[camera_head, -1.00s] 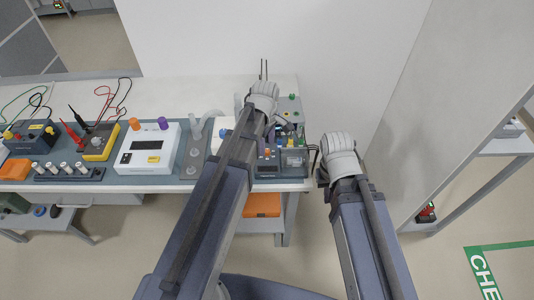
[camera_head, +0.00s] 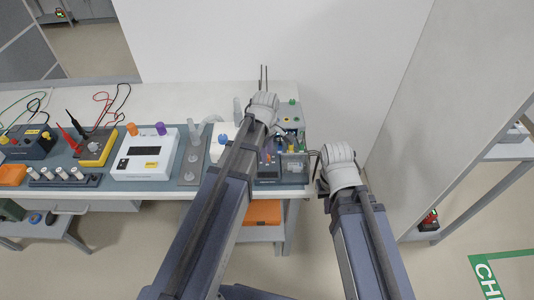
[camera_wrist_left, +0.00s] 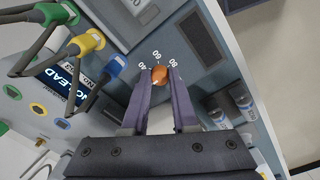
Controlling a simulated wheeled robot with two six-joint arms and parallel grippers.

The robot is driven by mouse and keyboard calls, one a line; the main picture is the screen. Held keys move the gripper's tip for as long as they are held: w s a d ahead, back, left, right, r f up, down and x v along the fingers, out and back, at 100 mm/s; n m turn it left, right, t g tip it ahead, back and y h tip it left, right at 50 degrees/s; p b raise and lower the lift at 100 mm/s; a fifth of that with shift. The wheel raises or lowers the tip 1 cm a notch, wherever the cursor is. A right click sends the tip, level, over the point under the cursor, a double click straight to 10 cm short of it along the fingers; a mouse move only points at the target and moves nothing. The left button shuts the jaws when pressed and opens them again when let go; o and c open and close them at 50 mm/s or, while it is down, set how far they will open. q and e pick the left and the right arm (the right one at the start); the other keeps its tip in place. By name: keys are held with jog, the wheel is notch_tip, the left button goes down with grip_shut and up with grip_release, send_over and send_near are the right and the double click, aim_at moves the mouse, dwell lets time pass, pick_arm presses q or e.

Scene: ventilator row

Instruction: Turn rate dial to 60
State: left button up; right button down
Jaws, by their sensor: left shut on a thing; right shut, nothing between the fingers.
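The rate dial (camera_wrist_left: 160,75) is a small orange knob on a grey panel in the left wrist view. Printed numbers 40, 60 and 80 arc around its far side, with 60 near the middle. My left gripper (camera_wrist_left: 160,84) is shut on the dial, one finger on each side. The dial's pointer mark cannot be made out. In the head view my left arm covers much of the grey device (camera_head: 268,172), and the dial is hidden there. My right gripper (camera_head: 322,186) is beside the table's right end, apart from the device, mostly hidden by its wrist.
Blue, yellow and green cable plugs (camera_wrist_left: 88,42) stand close left of the dial. Small cylinders (camera_wrist_left: 243,104) are at the right. A white box with orange and purple knobs (camera_head: 130,165) and a yellow meter (camera_head: 97,148) stand further left. A wall panel is right.

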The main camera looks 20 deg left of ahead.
pick_arm(q)
grip_shut()
jog(key=m, duration=1.7)
jog(key=shift+w+m+g, duration=0.1)
jog(key=shift+m+g, duration=0.2)
jog(key=shift+m, duration=0.1)
jog(key=m, duration=0.5)
jog(key=shift+m, duration=0.6)
jog(key=o, duration=0.9)
grip_release()
jog(key=shift+r, duration=0.1)
